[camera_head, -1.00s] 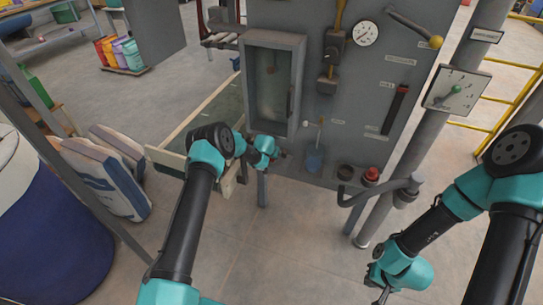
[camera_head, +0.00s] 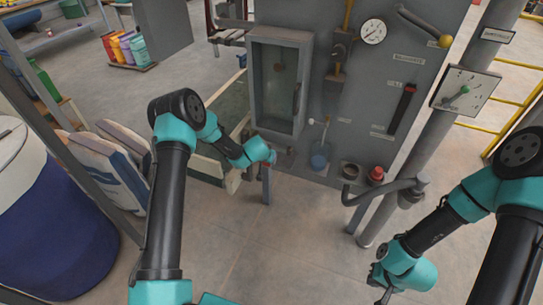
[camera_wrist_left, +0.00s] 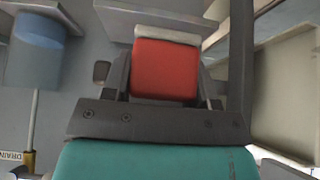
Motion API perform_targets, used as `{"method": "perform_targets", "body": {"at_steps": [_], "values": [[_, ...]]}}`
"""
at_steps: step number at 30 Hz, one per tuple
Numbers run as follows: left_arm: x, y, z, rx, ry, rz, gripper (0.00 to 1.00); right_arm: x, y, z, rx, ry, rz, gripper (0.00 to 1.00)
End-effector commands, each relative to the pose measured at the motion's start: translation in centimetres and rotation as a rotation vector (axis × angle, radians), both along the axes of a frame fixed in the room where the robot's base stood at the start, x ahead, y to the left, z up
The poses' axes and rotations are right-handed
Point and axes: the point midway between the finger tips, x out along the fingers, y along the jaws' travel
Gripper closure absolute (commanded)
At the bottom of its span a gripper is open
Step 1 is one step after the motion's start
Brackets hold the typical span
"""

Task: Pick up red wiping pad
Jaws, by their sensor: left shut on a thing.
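The red wiping pad (camera_wrist_left: 165,68) shows in the left wrist view, a red block with a pale strip along its far edge. My left gripper (camera_wrist_left: 163,88) is shut on it, with the dark fingers on either side. In the head view my left gripper (camera_head: 271,158) is at the lower left of the grey panel, below the window, and is small there; the pad is mostly hidden. I cannot tell whether the pad touches the ledge behind it. My right gripper (camera_head: 381,283) is at the lower right, away from the panel; its jaw opening is unclear.
The grey panel (camera_head: 350,100) carries a windowed box (camera_head: 276,85), a blue cup (camera_head: 319,158), a red button (camera_head: 377,174) and a gauge (camera_head: 373,31). A bent grey pipe (camera_head: 385,192) juts out at right. The floor in front is clear.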

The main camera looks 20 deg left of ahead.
Motion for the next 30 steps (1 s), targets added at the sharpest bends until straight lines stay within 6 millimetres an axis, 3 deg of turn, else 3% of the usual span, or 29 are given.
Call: {"method": "perform_targets", "body": {"at_steps": [7,22,23,28,30], "values": [[-2.3,0.2,1.2,0.001,0.000,-0.001,0.71,0.0,0.0,0.0,0.000,0.000,0.000,1.00],[-2.5,0.2,1.3,0.001,0.000,-0.001,0.71,0.0,0.0,0.0,0.000,0.000,0.000,1.00],[-2.5,0.2,1.3,0.001,0.000,-0.001,0.48,0.0,0.0,0.0,0.000,0.000,0.000,1.00],[-2.5,0.2,1.3,0.001,0.000,-0.001,0.64,0.0,0.0,0.0,0.000,0.000,0.000,1.00],[-2.5,0.2,1.3,0.001,0.000,-0.001,0.66,0.0,0.0,0.0,0.000,0.000,0.000,1.00]]}}
